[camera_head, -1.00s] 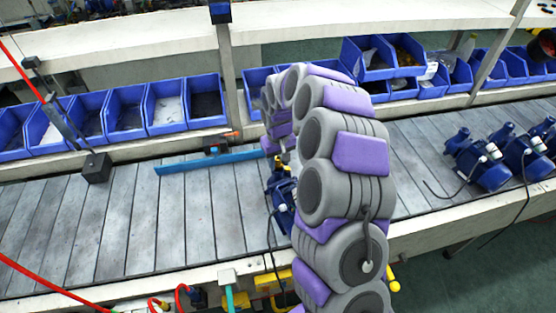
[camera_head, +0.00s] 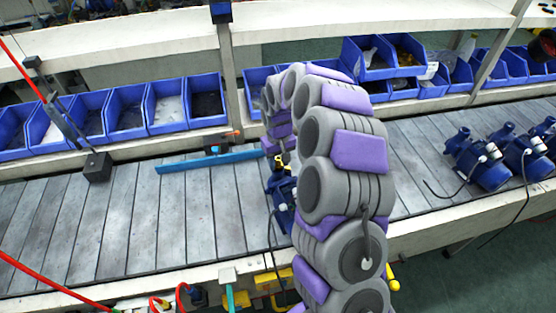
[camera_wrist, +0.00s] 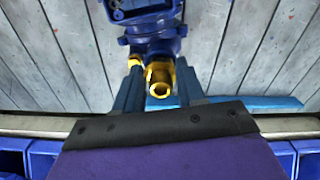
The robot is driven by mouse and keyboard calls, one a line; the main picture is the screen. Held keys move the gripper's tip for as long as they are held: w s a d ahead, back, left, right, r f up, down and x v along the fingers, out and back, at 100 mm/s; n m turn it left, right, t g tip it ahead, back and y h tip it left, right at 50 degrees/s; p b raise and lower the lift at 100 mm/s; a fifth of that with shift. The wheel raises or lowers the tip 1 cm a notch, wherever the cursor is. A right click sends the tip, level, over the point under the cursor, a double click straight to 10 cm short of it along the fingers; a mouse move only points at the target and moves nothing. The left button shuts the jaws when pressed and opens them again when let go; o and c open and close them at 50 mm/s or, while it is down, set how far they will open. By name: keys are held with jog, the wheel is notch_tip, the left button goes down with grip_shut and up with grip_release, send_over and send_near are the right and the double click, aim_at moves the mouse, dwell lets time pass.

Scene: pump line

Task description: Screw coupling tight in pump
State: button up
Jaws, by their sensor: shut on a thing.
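The blue pump (camera_head: 284,192) stands on the slatted conveyor, partly hidden behind my arm in the head view. In the wrist view the pump (camera_wrist: 150,22) is at the top, with its port facing my gripper. The brass coupling (camera_wrist: 159,78) is at the pump's port, its open round end toward the camera. It shows small and yellow in the head view (camera_head: 280,162). My gripper (camera_wrist: 160,85) is shut on the coupling, one blue finger on each side. How deep the coupling sits in the port cannot be told.
A blue bar (camera_head: 210,161) lies across the conveyor just left of my gripper. Several blue bins (camera_head: 128,110) line the back edge. More blue pumps (camera_head: 486,165) stand at the right. The conveyor (camera_head: 110,225) is clear at the left.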

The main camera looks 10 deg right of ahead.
jog(key=shift+f, duration=0.1)
jog(key=o, duration=1.1)
jog(key=shift+o, duration=0.2)
jog(key=shift+r+p, duration=1.1)
jog(key=shift+r, duration=1.95)
notch_tip(320, 180, up, 17)
jog(key=p, duration=0.2)
jog(key=shift+a+r, duration=0.1)
